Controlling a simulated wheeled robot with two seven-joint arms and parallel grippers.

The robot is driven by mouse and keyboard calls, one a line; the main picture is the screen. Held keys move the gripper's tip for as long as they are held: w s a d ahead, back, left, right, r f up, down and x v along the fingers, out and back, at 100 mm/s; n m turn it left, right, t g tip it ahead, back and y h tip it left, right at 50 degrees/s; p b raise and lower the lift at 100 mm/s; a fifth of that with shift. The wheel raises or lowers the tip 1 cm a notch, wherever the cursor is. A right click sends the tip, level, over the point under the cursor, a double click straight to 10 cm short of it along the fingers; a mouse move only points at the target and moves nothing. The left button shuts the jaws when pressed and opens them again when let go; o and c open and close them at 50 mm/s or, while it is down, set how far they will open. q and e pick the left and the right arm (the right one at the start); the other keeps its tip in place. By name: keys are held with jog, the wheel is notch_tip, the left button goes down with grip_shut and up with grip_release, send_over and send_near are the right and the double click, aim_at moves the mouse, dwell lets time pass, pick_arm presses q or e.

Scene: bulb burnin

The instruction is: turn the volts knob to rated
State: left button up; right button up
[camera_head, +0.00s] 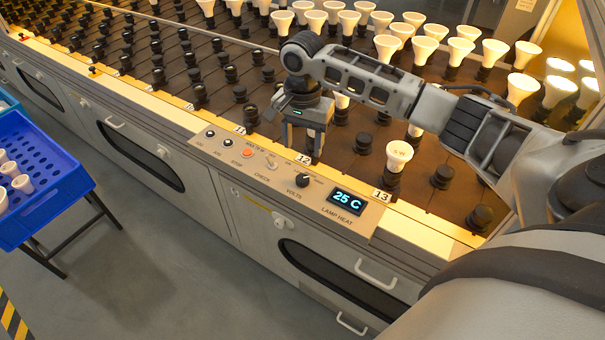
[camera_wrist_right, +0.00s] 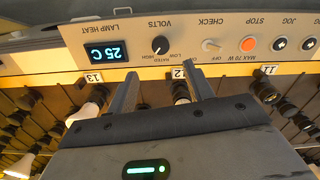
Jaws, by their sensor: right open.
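The volts knob (camera_head: 302,180) is a small black dial on the sloped control panel (camera_head: 262,190), between the check switch and the lamp heat display. It also shows in the right wrist view (camera_wrist_right: 160,45), where the panel is upside down and the labels LOW, RATED and HIGH lie by the knob. Its exact pointer setting is too small to tell. My right gripper (camera_head: 303,141) is open and empty, just behind the knob near the 12 tag. In the right wrist view its two fingers (camera_wrist_right: 161,70) are spread, with the knob beyond the tips, not touched. My left gripper is not in view.
The lamp heat display (camera_head: 346,200) reads 25 C. The check switch (camera_head: 271,164) and the orange stop button (camera_head: 247,153) sit left of the knob. A white bulb (camera_head: 398,155) stands in a socket behind the panel. A blue crate (camera_head: 75,190) is at the left.

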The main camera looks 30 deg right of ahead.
aim_at(302, 178)
notch_tip(302, 178, down, 10)
jog(key=shift+f+b, duration=0.25)
jog(key=shift+b, duration=0.25)
jog(key=c, duration=1)
